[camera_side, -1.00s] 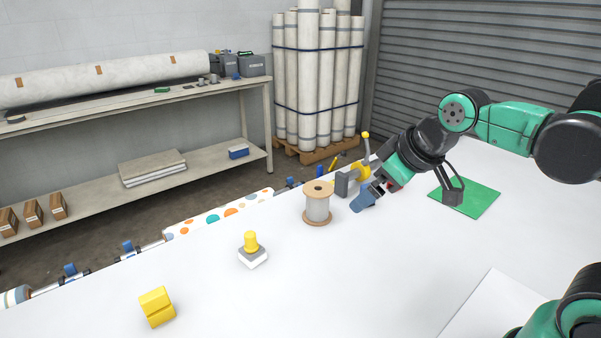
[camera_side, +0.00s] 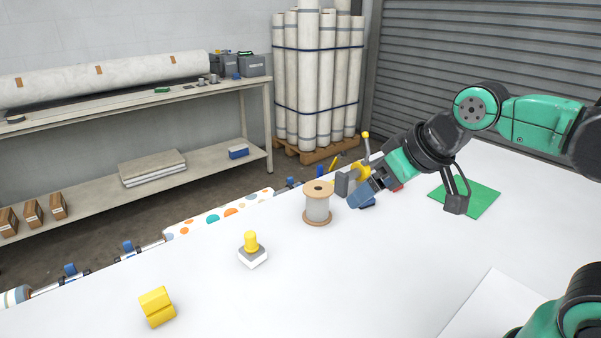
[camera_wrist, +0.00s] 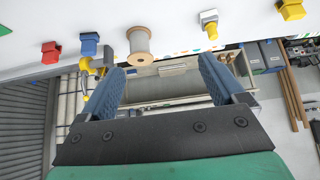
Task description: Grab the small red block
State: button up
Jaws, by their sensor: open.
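The small red block (camera_wrist: 51,52) sits on the white table at the upper left of the wrist view, left of a blue block (camera_wrist: 89,43). In the side view only a sliver of the red block (camera_side: 398,188) shows behind my gripper. My gripper (camera_side: 362,190) is above the table, tilted down and to the left, near the spool. In the wrist view my gripper (camera_wrist: 161,70) has its two blue fingers wide apart with nothing held between them. The red block lies outside the fingers, to their left in that view.
A wire spool (camera_side: 318,205) stands left of my gripper, with a yellow and grey tool (camera_side: 361,172) close behind. A yellow-knobbed stamp (camera_side: 252,250) and a yellow block (camera_side: 157,306) lie further left. A green mat (camera_side: 480,200) is at right. The front middle table is clear.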

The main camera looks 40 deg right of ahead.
jog(key=w+d+r+m+t+y, duration=0.1)
jog(key=w+d+m, duration=0.45)
jog(key=m, duration=0.45)
jog(key=w+d+r+m+t, duration=0.1)
jog(key=w+d+r+m, duration=0.1)
jog(key=w+d+m, duration=0.55)
jog(key=s+d+f+m+t+h, duration=0.1)
jog(key=d+f+m+t, duration=0.1)
jog(key=d+m, duration=0.75)
jog(key=d+f+m+t+h, duration=0.1)
jog(key=d+f+m+t, duration=0.1)
jog(key=d+m, duration=0.7)
jog(key=shift+m, duration=0.3)
jog(key=f, duration=0.9)
jog(key=a+f, duration=0.1)
jog(key=f, duration=0.3)
jog(key=shift+s+f, duration=0.1)
jog(key=shift+f, duration=0.3)
jog(key=shift+a+f, duration=0.1)
jog(key=shift+f, duration=0.15)
jog(key=shift+x, duration=2.75)
jog(key=shift+r, duration=0.15)
jog(key=c, duration=1.3)
